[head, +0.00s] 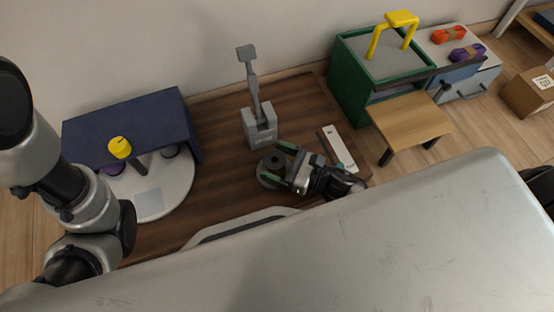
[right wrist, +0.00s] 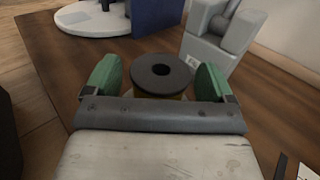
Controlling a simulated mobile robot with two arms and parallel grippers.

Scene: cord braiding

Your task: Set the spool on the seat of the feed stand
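The spool (head: 274,160) has a dark top flange with a centre hole. In the right wrist view the spool (right wrist: 162,72) shows an amber band below the flange. It looks upright, over a round grey base (head: 263,174) that may be the feed stand. I cannot tell whether it touches the seat, as my fingers hide the contact. My right gripper (head: 279,164) has green fingers on both sides of the spool. In the right wrist view a narrow gap shows between fingers and flange, so it looks open. My left arm is at the left; its gripper is not seen.
A grey block with an upright lever (head: 261,128) stands just behind the spool. A white round plate (head: 178,196) with a yellow-topped peg (head: 120,147) and a blue housing (head: 130,115) are left. A white strip (head: 339,150) lies right. Bare wood shows between.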

